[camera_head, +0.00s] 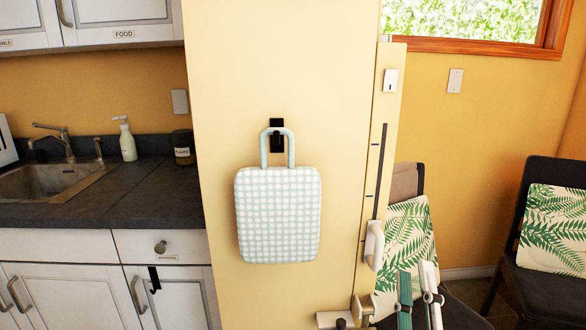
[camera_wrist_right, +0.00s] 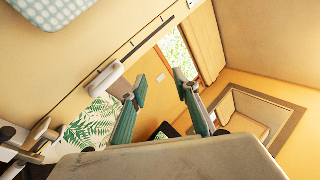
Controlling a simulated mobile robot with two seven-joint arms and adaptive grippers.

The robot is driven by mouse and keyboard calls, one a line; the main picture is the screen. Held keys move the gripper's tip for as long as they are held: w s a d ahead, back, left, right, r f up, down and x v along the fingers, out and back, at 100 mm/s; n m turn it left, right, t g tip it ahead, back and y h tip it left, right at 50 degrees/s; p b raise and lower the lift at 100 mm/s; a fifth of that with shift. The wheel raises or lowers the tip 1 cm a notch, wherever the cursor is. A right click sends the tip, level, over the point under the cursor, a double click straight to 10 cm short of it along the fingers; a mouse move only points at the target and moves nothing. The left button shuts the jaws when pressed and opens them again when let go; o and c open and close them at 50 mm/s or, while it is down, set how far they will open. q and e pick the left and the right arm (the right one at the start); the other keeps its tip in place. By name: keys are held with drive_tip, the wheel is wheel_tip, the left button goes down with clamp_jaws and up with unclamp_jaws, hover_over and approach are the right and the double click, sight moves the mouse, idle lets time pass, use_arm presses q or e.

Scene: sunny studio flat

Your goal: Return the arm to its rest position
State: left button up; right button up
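My right gripper (camera_head: 416,276) shows at the bottom right of the head view, in front of a chair with a leaf-print cushion. In the right wrist view its two green-grey fingers (camera_wrist_right: 160,84) stand apart, with nothing between them. A pale checked bag (camera_head: 278,225) hangs upright by its light-blue handle loop on a black hook (camera_head: 277,126) on the cream panel. My gripper is to the right of the bag and below it, apart from it. A corner of the bag (camera_wrist_right: 75,8) also shows at the top left of the wrist view. My left gripper is out of view.
The cream panel's edge carries a slotted strip with a white handle (camera_head: 374,245), close to my right gripper. Chairs with leaf-print cushions (camera_head: 555,225) stand at the right. A dark counter (camera_head: 110,195) with a sink, a soap bottle (camera_head: 126,140) and a jar (camera_head: 183,147) is at the left.

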drive_tip(key=s+a+f+n+g+y+p, duration=0.25)
drive_tip(key=a+f+n+y, duration=0.2)
drive_tip(key=f+n, duration=0.5)
drive_tip(key=s+a+f+n+g+y+p, duration=0.25)
drive_tip(key=f+n+y, duration=0.4)
drive_tip(key=n, duration=0.55)
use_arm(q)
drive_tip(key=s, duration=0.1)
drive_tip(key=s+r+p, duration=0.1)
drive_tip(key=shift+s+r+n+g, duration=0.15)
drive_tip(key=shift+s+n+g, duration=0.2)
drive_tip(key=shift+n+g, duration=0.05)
use_arm(e)
drive_tip(key=s+d+f+n+g+h, duration=0.1)
drive_tip(key=s+d+f+n+g, duration=0.1)
drive_tip(key=s+f, duration=0.2)
drive_tip(key=s+d+f+n+g+h, duration=0.1)
drive_tip(key=s+d+f+n+g, duration=0.1)
drive_tip(key=f, duration=0.8)
drive_tip(key=s+d+f+n+g+h, duration=0.1)
drive_tip(key=s+d+f+n+g, duration=0.1)
drive_tip(key=s+f, duration=0.4)
drive_tip(key=shift+d+f+n+g+h, duration=0.4)
drive_tip(key=shift+f+n+g, duration=0.5)
drive_tip(key=shift+n, duration=0.15)
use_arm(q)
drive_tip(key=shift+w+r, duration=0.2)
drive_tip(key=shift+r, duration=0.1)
use_arm(e)
drive_tip(key=shift+a+r, duration=0.1)
